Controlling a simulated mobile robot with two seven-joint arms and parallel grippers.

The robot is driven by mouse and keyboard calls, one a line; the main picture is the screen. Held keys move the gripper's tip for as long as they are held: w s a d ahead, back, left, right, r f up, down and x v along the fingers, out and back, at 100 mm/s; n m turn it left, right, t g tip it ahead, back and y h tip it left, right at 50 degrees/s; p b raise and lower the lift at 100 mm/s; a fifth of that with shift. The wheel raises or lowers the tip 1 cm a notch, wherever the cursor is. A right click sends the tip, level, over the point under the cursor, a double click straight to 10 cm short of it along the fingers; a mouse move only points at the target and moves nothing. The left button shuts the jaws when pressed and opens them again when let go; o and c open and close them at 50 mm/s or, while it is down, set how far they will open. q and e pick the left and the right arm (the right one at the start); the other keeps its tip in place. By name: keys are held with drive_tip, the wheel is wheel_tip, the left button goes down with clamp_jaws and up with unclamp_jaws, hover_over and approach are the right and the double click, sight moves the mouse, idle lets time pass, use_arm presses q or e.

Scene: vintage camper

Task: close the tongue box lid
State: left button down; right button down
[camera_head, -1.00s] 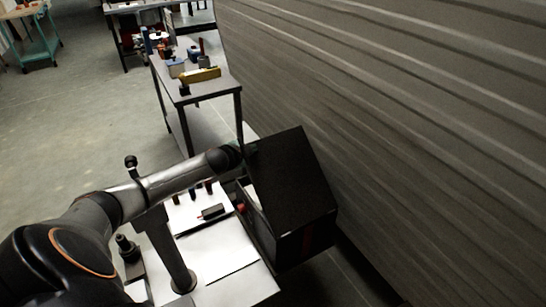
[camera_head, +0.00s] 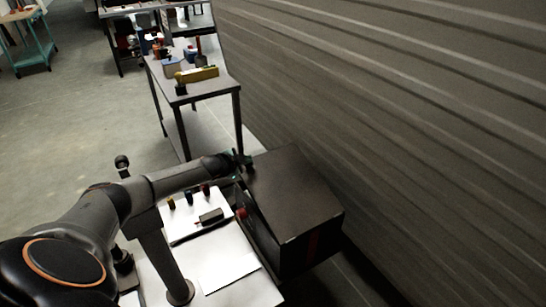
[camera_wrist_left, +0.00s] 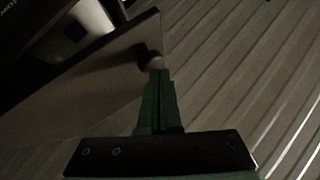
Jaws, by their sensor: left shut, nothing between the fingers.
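The black tongue box (camera_head: 310,257) stands against the ribbed camper wall, right of centre in the head view. Contact is unclear. My right gripper is not in view.
The ribbed wall (camera_head: 400,120) closes off the right side. A workbench (camera_head: 195,85) with tools and small items stands beyond the box. A teal cart (camera_head: 35,45) is at the far left. Open floor (camera_head: 75,120) lies to the left.

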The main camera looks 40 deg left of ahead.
use_arm(q)
drive_tip(key=shift+a+f, duration=0.4)
drive_tip(key=shift+a, duration=0.25)
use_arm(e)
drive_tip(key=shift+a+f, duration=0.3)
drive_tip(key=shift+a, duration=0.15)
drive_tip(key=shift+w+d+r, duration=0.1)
